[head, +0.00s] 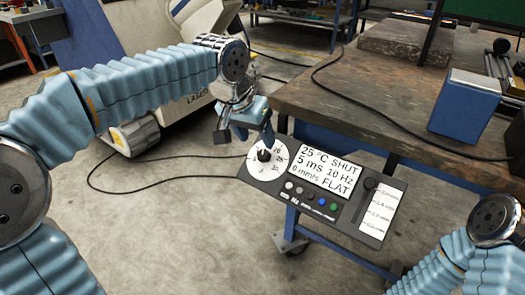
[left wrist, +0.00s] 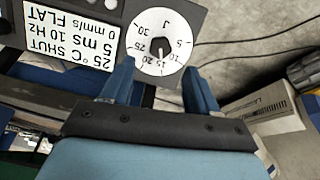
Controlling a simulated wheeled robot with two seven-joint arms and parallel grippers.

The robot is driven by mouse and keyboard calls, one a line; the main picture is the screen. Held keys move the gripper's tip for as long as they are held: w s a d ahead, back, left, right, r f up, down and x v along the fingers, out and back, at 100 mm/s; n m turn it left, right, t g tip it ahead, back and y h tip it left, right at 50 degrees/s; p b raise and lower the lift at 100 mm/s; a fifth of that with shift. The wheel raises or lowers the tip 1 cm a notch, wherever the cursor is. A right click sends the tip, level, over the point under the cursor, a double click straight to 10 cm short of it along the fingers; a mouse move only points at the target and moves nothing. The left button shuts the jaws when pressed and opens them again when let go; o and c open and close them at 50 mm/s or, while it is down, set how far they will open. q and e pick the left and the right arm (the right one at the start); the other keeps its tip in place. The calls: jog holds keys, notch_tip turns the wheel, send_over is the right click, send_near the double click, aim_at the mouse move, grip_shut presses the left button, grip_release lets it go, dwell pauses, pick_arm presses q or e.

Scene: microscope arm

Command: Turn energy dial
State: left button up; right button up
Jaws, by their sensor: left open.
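The energy dial (head: 264,155) is a black knob on a round white scale at the left end of the dark control panel (head: 255,178). It also shows in the left wrist view (left wrist: 160,45), with numbers around it and a J on the scale. My left gripper (head: 243,130) is just above and behind the dial, its blue fingers apart. In the left wrist view the open fingers (left wrist: 158,90) point toward the dial, with the knob ahead of the gap between them and nothing held. My right arm's link shows at the lower right of the head view, but its gripper does not show.
The panel has a display (head: 326,171) reading SHUT and FLAT, several small buttons and a slider (head: 367,188). Behind it is a brown workbench (head: 330,95) with a blue box (head: 464,105). A black cable lies on the floor at left. A white laser machine stands behind my left arm.

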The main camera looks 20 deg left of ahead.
aim_at(263, 153)
pick_arm(q)
jog(key=x, duration=0.6)
jog(key=shift+w+d+f, duration=0.1)
jog(key=shift+f, duration=0.15)
jog(key=c, duration=1)
